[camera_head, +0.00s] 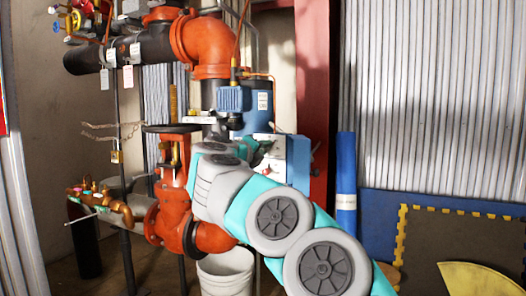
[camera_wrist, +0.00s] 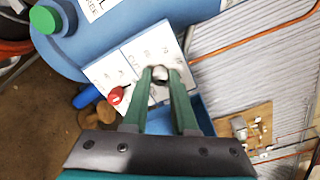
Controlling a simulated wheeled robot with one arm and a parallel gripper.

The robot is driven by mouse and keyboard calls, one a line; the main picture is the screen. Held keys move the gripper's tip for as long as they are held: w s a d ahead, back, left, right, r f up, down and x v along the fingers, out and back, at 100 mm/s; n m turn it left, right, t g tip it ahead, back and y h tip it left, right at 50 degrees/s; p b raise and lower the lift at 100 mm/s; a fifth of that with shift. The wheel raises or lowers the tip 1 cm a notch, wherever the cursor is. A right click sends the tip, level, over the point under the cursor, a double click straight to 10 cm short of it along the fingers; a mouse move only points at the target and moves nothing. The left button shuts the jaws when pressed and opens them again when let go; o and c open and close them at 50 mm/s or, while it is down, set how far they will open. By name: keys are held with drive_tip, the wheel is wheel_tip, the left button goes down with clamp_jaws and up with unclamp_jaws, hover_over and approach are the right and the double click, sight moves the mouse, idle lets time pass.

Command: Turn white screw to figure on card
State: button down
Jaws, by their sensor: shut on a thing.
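In the wrist view a small pale grey-white screw (camera_wrist: 160,75) stands out from a white panel printed with dark figures (camera_wrist: 131,54). The figures are too small to read. My gripper (camera_wrist: 161,72) is shut on the screw, with one green finger on each side of it. A red knob (camera_wrist: 116,95) is on the same panel, left of my fingers. In the head view my gripper (camera_head: 262,148) is at the blue box (camera_head: 298,160), mostly hidden by my arm, and the screw cannot be seen. I cannot tell which of the white tags (camera_head: 128,75) on the pipe is the card.
A large blue body with a green cap (camera_wrist: 45,19) is beside the panel in the wrist view. Orange pipework (camera_head: 172,200) stands left of my arm, above a white bucket (camera_head: 226,270). A blue roll (camera_head: 346,185) stands at the right by the corrugated wall.

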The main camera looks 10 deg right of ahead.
drive_tip(key=c, duration=0.7)
unclamp_jaws()
drive_tip(key=v, duration=0.7)
drive_tip(key=shift+s+a, duration=0.2)
drive_tip(key=shift+s, duration=0.2)
drive_tip(key=shift+r, duration=0.1)
